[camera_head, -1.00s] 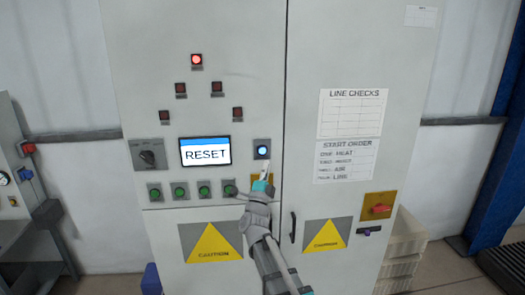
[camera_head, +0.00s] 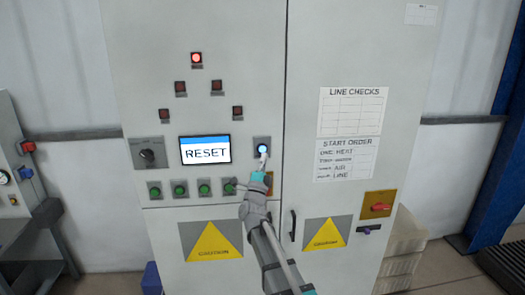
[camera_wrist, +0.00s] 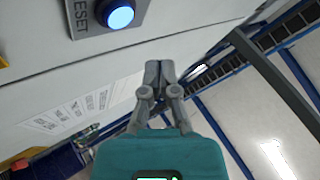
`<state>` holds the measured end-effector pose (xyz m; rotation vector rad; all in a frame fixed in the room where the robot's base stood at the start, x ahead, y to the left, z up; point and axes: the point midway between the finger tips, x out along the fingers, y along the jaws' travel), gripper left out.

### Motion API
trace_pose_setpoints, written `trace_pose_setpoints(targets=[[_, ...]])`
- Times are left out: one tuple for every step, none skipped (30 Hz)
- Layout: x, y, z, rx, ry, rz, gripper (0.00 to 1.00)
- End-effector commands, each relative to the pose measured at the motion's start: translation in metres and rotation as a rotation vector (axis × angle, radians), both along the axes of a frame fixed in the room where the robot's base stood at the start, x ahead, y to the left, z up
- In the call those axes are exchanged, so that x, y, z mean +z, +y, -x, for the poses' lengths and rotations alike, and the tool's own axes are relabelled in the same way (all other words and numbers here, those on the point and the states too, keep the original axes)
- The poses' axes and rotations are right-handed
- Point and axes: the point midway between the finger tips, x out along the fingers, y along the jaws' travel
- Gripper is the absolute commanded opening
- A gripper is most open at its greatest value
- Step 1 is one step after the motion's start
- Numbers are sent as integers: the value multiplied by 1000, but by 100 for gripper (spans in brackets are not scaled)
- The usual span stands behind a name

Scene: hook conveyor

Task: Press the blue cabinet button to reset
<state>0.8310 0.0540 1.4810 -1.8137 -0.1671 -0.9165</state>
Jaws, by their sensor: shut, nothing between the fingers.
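The blue cabinet button (camera_head: 262,149) is lit, on a dark square plate right of the screen on the grey cabinet (camera_head: 240,100). It also shows in the wrist view (camera_wrist: 119,15), at the top, beside part of a RESET label. My gripper (camera_head: 264,156) is shut and empty. In the head view its tip overlaps the button's lower edge. In the wrist view the shut fingertips (camera_wrist: 159,64) are below and right of the button; I cannot tell whether they touch the cabinet. The screen (camera_head: 205,150) reads RESET.
A red lamp (camera_head: 196,58) glows at the top, above several unlit ones. Several green buttons (camera_head: 179,188) and a dark rotary switch (camera_head: 148,154) are left of my arm. A red handle (camera_head: 380,207) is at the right. Pale crates (camera_head: 403,245) stand beside the cabinet.

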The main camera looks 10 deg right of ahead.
Motion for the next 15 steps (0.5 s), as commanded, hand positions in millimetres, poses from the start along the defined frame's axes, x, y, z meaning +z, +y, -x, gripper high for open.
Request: trace_pose_setpoints(targets=[[0, 0, -9, 0, 0, 0, 0], [0, 0, -12, 0, 0, 0, 0], [0, 0, -16, 0, 0, 0, 0], [0, 0, -18, 0, 0, 0, 0], [0, 0, -21, 0, 0, 0, 0], [0, 0, -24, 0, 0, 0, 0], [0, 0, -27, 0, 0, 0, 0], [0, 0, -29, 0, 0, 0, 0], [0, 0, -31, 0, 0, 0, 0], [0, 0, -33, 0, 0, 0, 0], [0, 0, -34, 0, 0, 0, 0], [0, 0, -36, 0, 0, 0, 0], [0, 0, -37, 0, 0, 0, 0], [0, 0, -38, 0, 0, 0, 0], [0, 0, -38, 0, 0, 0, 0]])
